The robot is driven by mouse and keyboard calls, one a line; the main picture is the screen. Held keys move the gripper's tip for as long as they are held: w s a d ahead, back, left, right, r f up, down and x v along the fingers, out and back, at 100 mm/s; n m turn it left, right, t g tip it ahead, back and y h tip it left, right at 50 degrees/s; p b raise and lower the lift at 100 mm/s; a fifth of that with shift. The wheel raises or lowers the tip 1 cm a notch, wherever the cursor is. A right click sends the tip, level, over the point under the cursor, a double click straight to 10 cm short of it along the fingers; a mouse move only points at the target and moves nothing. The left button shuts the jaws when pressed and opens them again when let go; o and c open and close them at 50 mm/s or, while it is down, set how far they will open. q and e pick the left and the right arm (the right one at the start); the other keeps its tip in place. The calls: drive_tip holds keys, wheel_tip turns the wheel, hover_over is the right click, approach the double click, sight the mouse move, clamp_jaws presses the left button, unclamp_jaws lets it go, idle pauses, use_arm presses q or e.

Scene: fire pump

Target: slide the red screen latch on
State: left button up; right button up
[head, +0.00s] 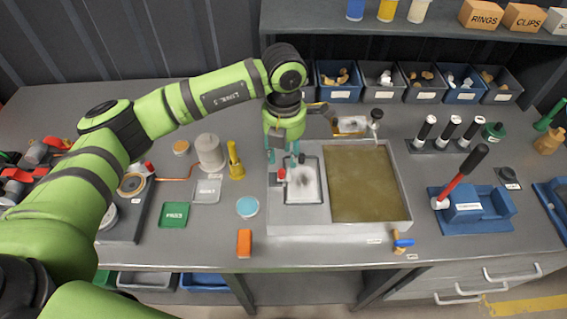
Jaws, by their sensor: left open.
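The small red latch (281,174) sits at the left edge of the light screen panel (309,186). My left gripper (283,158) points down just above and behind the latch. Its teal fingers are apart, with nothing clearly held between them. I cannot tell whether a finger touches the latch. My right gripper does not show.
A murky brown basin (366,187) fills the tray's right part. A yellow bottle (236,161), a grey cylinder (209,153) and an orange block (244,243) stand left of it. A blue fixture with a red-handled lever (462,176) is at right. Bins (338,94) line the back.

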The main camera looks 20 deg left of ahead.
sight(284, 171)
use_arm(q)
wheel_tip(284, 171, up, 6)
drive_tip(key=shift+f, duration=0.15)
drive_tip(key=shift+f, duration=0.1)
idle(0.5)
